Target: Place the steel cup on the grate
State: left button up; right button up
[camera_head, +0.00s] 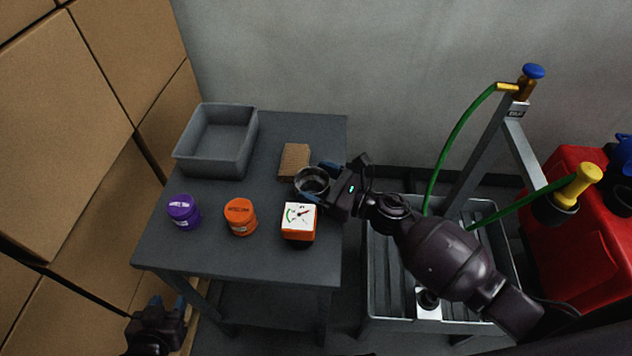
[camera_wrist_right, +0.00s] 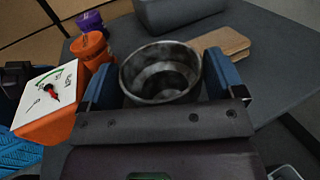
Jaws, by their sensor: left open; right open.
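The steel cup (camera_head: 311,183) stands on the grey table near its right edge. My right gripper (camera_head: 322,178) reaches in from the right and is open around the cup. In the right wrist view the cup (camera_wrist_right: 160,78) sits between the two blue fingers; I cannot tell if they touch it. The slatted grey tub (camera_head: 382,285), which seems to hold the grate, stands right of the table, partly hidden by my right arm. My left gripper (camera_head: 175,311) is open and empty, low at the lower left, in front of the table.
An orange gauge box (camera_head: 299,222) stands just in front of the cup, and a brown sponge-like block (camera_head: 295,160) behind it. An orange jar (camera_head: 240,217), purple jar (camera_head: 183,212) and grey bin (camera_head: 217,140) are further left. A green hose (camera_head: 448,140) arches over the tub.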

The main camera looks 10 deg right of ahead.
pick_arm(q)
jog(key=shift+s+f+b, duration=0.2)
jog(key=shift+f+b, duration=0.2)
jog(key=shift+f, duration=0.2)
jog(key=shift+s+f+b, duration=0.15)
jog(key=shift+f+b, duration=0.2)
jog(key=shift+f, duration=0.25)
pick_arm(e)
jog(key=v, duration=1.1)
jog(key=shift+s+d, duration=0.2)
jog(key=shift+d, duration=0.05)
